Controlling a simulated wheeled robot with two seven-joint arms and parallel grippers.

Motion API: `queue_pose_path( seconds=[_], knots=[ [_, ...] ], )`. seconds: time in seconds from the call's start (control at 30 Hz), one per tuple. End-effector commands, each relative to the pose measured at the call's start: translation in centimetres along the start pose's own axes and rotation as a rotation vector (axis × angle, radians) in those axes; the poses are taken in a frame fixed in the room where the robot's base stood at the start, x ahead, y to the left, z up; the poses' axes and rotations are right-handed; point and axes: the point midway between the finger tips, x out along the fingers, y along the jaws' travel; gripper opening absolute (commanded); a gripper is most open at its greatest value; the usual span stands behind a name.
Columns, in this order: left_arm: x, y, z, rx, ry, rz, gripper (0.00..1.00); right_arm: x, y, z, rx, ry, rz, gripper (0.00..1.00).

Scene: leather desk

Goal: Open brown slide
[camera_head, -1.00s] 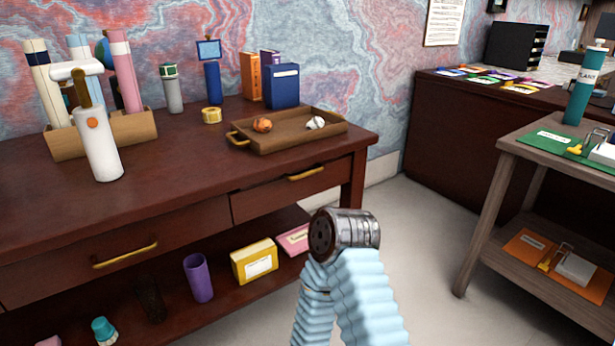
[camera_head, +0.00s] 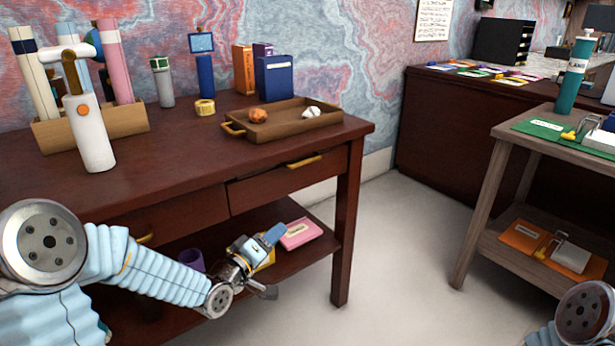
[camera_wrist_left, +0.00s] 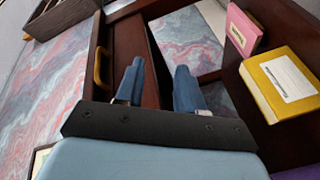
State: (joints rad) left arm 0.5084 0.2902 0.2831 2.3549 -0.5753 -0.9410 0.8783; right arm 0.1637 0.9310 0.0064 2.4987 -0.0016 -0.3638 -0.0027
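The dark brown desk has two drawers with gold bar handles. My left gripper (camera_head: 271,262) is below the right drawer, by the lower shelf. Its two blue fingers (camera_wrist_left: 160,70) are apart, with nothing between them. My right gripper is not in view.
A wooden tray (camera_head: 228,129) stands on the desk above the right drawer. The floor between desk and right-hand cart (camera_head: 500,180) is clear.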

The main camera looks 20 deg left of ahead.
Motion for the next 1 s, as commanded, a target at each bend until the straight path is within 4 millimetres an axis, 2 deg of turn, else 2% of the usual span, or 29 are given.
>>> queue_pose_path(
  seconds=[0.03,0.1,0.2,0.37,0.6,0.8,1.0],
  knots=[
    [-0.6,2.2,-2.4,0.001,0.053,0.078,0.38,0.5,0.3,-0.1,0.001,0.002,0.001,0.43],
    [-1.4,5.1,-4.6,-0.005,0.089,0.171,0.38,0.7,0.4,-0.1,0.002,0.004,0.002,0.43],
    [-1.9,7.4,-6.0,-0.012,0.107,0.242,0.38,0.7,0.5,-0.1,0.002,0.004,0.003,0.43],
    [-0.1,8.4,-6.4,-0.017,0.106,0.257,0.38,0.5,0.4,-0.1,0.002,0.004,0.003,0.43],
    [5.2,9.8,-7.0,-0.018,0.106,0.256,0.38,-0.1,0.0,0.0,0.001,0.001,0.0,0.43],
    [9.0,10.7,-7.4,-0.017,0.107,0.254,0.38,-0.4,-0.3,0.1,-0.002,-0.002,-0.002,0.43],
    [10.8,11.1,-7.5,-0.016,0.107,0.252,0.38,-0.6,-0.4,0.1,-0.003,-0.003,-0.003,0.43]
  ],
)
